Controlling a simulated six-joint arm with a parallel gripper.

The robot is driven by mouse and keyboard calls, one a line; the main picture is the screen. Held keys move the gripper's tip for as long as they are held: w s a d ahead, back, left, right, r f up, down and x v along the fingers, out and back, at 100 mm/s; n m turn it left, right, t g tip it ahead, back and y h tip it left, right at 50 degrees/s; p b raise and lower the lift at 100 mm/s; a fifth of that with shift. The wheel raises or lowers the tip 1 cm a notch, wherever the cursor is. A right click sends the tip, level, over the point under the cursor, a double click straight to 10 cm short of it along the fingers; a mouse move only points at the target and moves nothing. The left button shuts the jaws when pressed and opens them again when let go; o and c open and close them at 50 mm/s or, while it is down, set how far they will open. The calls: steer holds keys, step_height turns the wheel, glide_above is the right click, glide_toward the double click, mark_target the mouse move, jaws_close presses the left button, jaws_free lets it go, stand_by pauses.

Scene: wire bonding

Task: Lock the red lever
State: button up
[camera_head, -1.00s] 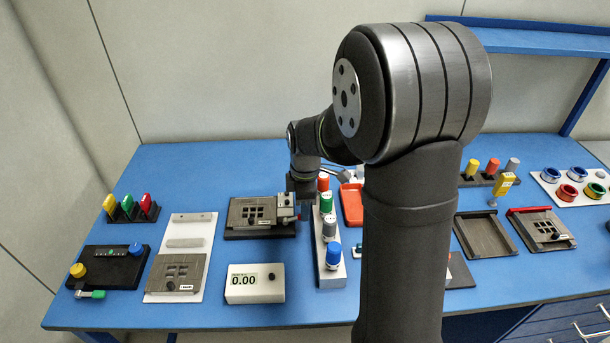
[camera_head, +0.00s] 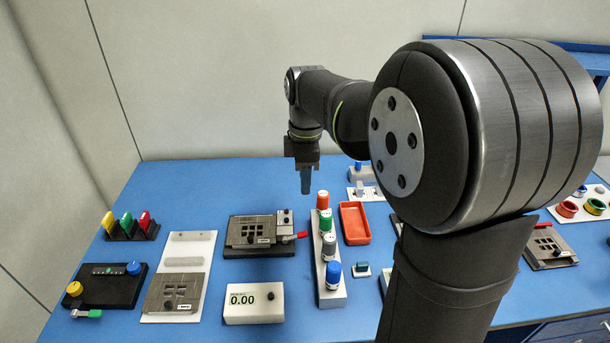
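A red lever (camera_head: 296,236) sticks out to the right from the small grey clamp block on the right side of a dark fixture (camera_head: 234,247). The fixture holds a plate with square windows. My gripper (camera_head: 306,190) hangs above and behind the lever, pointing down, clear of the fixture. Its blue-grey fingers overlap in this view, so I cannot tell whether they are open or shut. I see nothing held between them. A second red lever (camera_head: 543,225) sits on another fixture (camera_head: 548,262) at the right, partly behind my arm.
A white block with coloured knobs (camera_head: 330,292) stands just right of the lever. A white meter (camera_head: 254,308) reading 0.00 sits in front. My arm hides much of the right side. The table behind the fixture is clear.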

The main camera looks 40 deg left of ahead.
steer(key=shift+s, duration=0.1)
steer(key=t+h, duration=0.3)
glide_toward(303, 233)
steer(key=x, duration=0.8)
steer(key=shift+f, duration=0.2)
